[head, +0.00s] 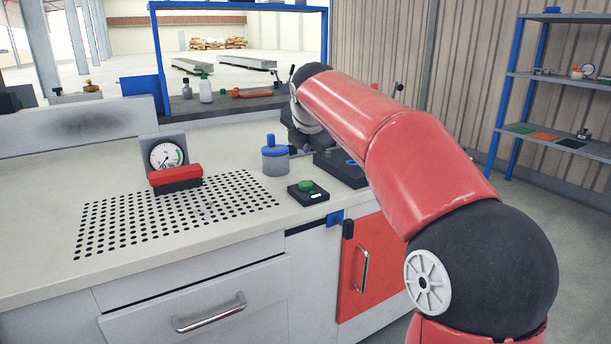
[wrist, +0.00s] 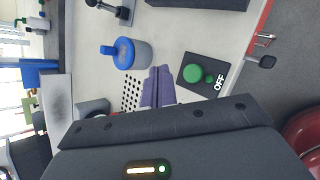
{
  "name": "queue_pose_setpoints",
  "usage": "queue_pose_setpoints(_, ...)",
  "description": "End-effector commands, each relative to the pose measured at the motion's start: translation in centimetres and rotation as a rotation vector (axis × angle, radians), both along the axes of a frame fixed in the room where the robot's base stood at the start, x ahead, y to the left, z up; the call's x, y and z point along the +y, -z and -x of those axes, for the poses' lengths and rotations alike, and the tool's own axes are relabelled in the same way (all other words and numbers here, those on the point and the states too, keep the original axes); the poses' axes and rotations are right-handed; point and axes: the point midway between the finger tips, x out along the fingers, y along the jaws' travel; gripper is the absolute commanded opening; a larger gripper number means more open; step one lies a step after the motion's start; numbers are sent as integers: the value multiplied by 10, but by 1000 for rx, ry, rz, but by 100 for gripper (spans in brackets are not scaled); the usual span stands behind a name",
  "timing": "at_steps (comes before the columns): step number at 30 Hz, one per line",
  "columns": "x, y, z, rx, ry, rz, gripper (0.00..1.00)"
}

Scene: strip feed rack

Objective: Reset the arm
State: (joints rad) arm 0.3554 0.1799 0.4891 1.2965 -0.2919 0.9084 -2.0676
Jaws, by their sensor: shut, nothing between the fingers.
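My arm reaches over the bench from the right in the head view, and it hides most of my gripper there. In the wrist view my gripper (wrist: 158,86) shows as two grey-purple fingers close together, with nothing between them. The fingers point at the bench between a grey jar with a blue lid (wrist: 135,54) and a black box with a green button (wrist: 193,73), marked OFF. In the head view the jar (head: 275,160) stands upright and the button box (head: 307,192) sits near the bench's front edge.
A dial gauge (head: 167,156) with a red-topped block (head: 176,178) stands behind the perforated area of the bench (head: 50,240). A dark base (head: 341,172) lies beside my arm. A blue-framed shelf (head: 552,75) stands at right. The bench's left part is clear.

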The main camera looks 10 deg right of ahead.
Motion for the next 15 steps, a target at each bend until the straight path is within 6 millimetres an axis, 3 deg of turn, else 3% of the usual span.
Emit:
queue_pose_setpoints(11, 2, -3, 3, 3, 11, -8, 0)
queue_pose_setpoints(15, 12, 4, 33, 15, 125, -102, 0)
